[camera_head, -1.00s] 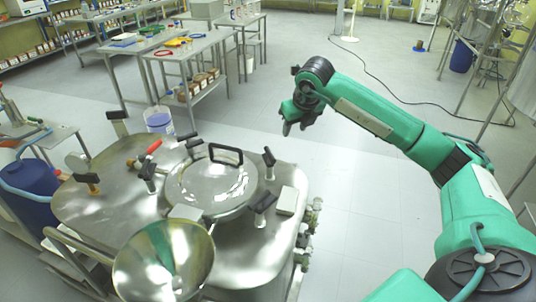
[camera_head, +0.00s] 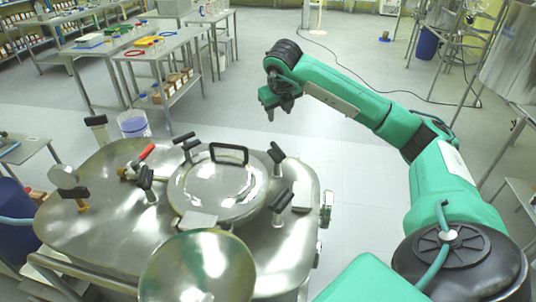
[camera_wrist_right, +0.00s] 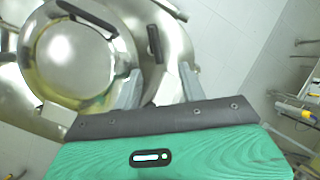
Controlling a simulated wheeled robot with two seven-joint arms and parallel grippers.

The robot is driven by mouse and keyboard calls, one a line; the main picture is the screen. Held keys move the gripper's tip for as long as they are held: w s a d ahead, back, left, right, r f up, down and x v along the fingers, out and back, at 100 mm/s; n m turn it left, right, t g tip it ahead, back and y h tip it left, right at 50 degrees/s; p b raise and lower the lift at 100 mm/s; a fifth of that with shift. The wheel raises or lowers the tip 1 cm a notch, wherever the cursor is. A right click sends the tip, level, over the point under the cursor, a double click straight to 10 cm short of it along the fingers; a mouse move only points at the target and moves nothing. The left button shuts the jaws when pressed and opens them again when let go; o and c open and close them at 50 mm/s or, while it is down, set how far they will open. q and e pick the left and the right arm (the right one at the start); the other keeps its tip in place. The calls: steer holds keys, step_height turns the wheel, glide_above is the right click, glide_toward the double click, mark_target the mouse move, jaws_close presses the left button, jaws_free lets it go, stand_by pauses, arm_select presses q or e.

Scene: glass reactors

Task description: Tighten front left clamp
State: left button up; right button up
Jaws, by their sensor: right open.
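A steel reactor top (camera_head: 100,225) carries a round lid (camera_head: 215,188) with a black bar handle (camera_head: 229,153). Black-handled clamps stand around the lid: one at its left (camera_head: 147,178), one at its back right (camera_head: 276,153), one at its front right (camera_head: 280,200) and others at its back left (camera_head: 188,140). My right gripper (camera_head: 280,108) is open and empty, above the floor beyond the lid's back right side. In the right wrist view its fingers (camera_wrist_right: 160,88) point towards the lid, with a black clamp handle (camera_wrist_right: 154,44) beyond them, apart. My left gripper is out of view.
A red-handled valve (camera_head: 138,161) stands left of the lid. Benches (camera_head: 165,55) with trays stand at the back left.

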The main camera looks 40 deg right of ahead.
steer(key=b, duration=0.5)
glide_toward(278, 148)
step_height(278, 148, up, 3)
steer(key=x, duration=0.4)
steer(key=p+x, duration=0.1)
steer(key=x, duration=0.8)
steer(key=shift+s+a+f+p, duration=0.25)
steer(key=shift+a+f+p, duration=0.1)
steer(key=shift+f, duration=0.3)
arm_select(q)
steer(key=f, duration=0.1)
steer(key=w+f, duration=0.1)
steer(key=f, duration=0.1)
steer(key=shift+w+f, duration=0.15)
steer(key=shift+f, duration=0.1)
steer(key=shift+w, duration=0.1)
arm_select(e)
jaws_close()
